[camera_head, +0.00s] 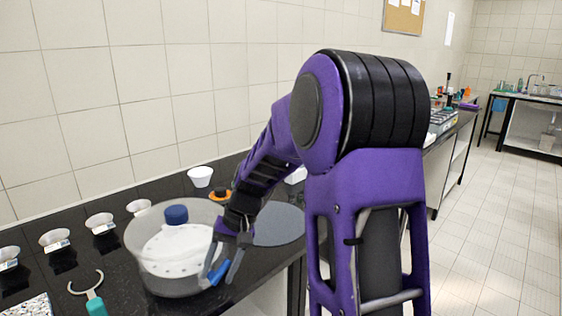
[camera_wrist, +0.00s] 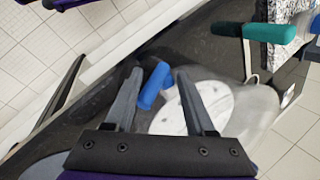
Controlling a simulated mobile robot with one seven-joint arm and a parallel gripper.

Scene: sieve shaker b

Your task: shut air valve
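The sieve shaker is a clear round drum (camera_head: 160,275) with a white perforated disc and a dark blue knob (camera_head: 176,214) on top. A blue handle (camera_head: 216,273), which looks like the air valve's lever, is at the drum's front right side. In the wrist view the blue handle (camera_wrist: 153,86) lies tilted between my fingertips. My gripper (camera_head: 227,262) is open around it, with a gap on at least one side. The fingers also show in the wrist view (camera_wrist: 158,78). The valve's body is hidden, so I cannot tell its position.
A grey round plate (camera_head: 278,226) lies right of the drum. A white cup (camera_head: 200,176) and an orange item (camera_head: 219,195) stand behind. Several small labelled bowls (camera_head: 101,222) line the bench's left. A teal-handled tool (camera_head: 94,300) lies at the front left. The floor at right is clear.

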